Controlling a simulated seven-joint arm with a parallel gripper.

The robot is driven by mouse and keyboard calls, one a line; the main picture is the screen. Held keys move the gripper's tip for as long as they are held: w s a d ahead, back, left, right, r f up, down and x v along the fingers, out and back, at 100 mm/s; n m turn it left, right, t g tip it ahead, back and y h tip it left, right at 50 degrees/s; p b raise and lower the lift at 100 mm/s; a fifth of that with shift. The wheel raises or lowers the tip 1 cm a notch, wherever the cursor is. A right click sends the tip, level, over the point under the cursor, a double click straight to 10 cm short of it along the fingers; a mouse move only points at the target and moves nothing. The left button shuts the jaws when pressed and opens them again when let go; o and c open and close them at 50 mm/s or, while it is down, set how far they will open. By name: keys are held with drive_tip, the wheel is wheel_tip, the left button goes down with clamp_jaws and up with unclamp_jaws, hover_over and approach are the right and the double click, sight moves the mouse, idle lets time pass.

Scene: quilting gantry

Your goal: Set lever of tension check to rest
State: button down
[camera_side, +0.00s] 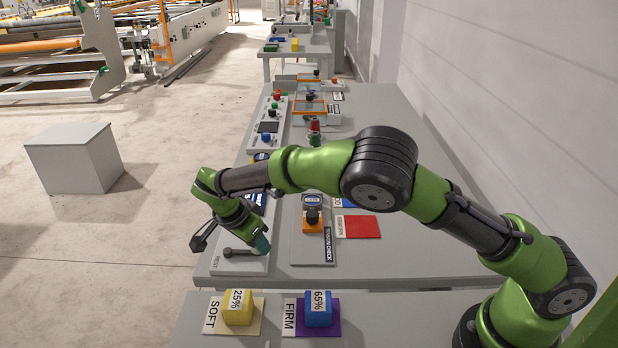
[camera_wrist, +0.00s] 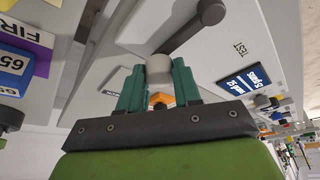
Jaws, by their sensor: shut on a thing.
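The tension check lever is a dark grey bar (camera_wrist: 190,33) with a pale round knob (camera_wrist: 159,68) at its end. In the side view the lever (camera_side: 241,252) lies over a pale panel (camera_side: 262,265), its pivot at the left and its handle end to the right. REST is printed near the panel's left front edge; TEST shows beside the lever in the wrist view. My gripper (camera_side: 262,243) has its teal fingers (camera_wrist: 159,84) shut on the knob, one finger each side. The tension check unit (camera_side: 312,219), grey with an orange block, stands to the right of my gripper.
A blue display (camera_wrist: 249,79) sits on the lever panel. A yellow 25% block (camera_side: 237,308) and a blue 65% block (camera_side: 318,309) rest on front pads. A red pad (camera_side: 359,227) lies right of the check unit. Bare table lies at the right.

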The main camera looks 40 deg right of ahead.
drive_tip(key=shift+a, duration=0.15)
drive_tip(key=c, duration=0.8)
unclamp_jaws()
drive_tip(key=v, duration=1.6)
drive_tip(key=shift+s+a+r, duration=0.1)
drive_tip(key=shift+a+r, duration=0.05)
drive_tip(key=shift+r, duration=0.25)
